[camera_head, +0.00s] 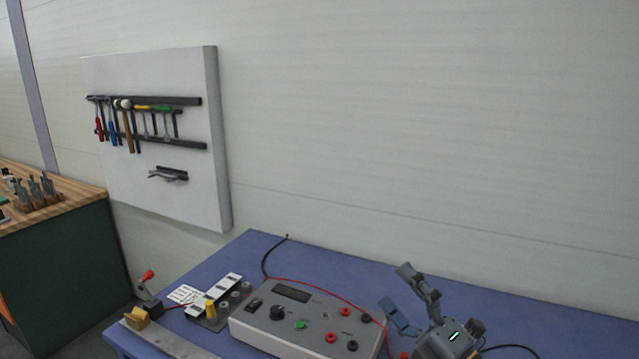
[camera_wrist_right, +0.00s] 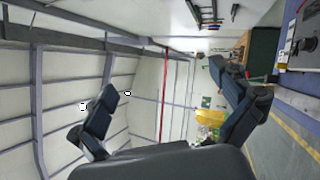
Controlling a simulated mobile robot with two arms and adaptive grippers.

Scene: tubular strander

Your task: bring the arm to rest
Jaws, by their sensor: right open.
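My right gripper (camera_head: 408,294) shows at the lower right of the head view, above the blue table (camera_head: 480,310) and just right of the grey control box (camera_head: 310,318). Its fingers are spread apart with nothing between them. In the right wrist view both fingers of my right gripper (camera_wrist_right: 165,115) are wide apart, with the hall's wall and ceiling seen beyond them. My left gripper is in neither view.
A red cable arcs over the control box towards my right gripper. A clamp fixture (camera_head: 150,310) and a small panel with white switches (camera_head: 215,298) stand left of the box. A tool board (camera_head: 155,75) hangs on the wall. The table's back right is clear.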

